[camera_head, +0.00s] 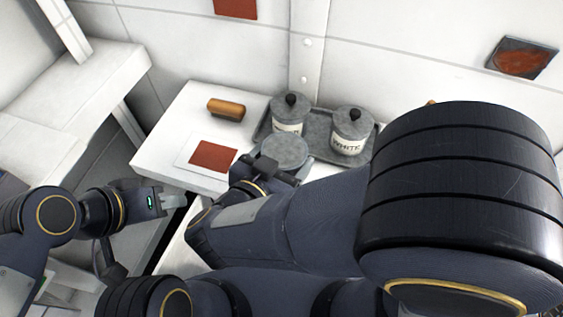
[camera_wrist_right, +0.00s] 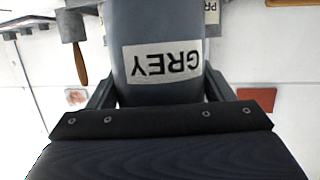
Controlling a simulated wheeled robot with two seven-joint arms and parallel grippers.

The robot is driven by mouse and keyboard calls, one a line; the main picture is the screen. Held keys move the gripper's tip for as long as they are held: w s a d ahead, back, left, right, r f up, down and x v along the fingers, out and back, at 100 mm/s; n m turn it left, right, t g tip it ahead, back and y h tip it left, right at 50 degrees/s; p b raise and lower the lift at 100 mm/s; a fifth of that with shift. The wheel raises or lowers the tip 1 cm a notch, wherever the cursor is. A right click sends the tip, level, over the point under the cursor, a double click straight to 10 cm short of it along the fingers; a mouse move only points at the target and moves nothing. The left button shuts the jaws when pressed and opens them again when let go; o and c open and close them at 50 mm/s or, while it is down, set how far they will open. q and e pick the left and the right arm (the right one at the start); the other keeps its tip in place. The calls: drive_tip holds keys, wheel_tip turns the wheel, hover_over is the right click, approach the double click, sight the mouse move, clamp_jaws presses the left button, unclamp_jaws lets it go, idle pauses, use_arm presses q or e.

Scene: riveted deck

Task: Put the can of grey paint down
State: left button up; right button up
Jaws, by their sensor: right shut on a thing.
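My right gripper (camera_wrist_right: 160,92) is shut on a grey paint can (camera_wrist_right: 165,45), with a finger on each side. Its label reads GREY, upside down in the right wrist view. In the head view the can's round grey top (camera_head: 284,150) shows beyond my right wrist, at the front edge of a dark tray (camera_head: 318,152). The can's base is hidden, so I cannot tell whether it touches anything. My left gripper (camera_head: 174,200) is apart from the can, off the table's front left; its finger gap is unclear.
On the tray stand a can labelled WHITE (camera_head: 352,132) and another knobbed can (camera_head: 289,114) with its label partly hidden. A brown block (camera_head: 226,108) and a card with a red-brown patch (camera_head: 213,156) lie on the white table (camera_head: 172,130). The table's left part is mostly bare.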

drive_tip(key=shift+w+a+f, duration=0.25)
drive_tip(key=shift+w+f, duration=0.65)
drive_tip(key=shift+f, duration=0.2)
drive_tip(key=shift+w+f+b, duration=0.2)
drive_tip(key=shift+f+b, duration=0.1)
drive_tip(key=shift+f, duration=1.4)
drive_tip(key=shift+f, duration=0.15)
drive_tip(key=o, duration=1.3)
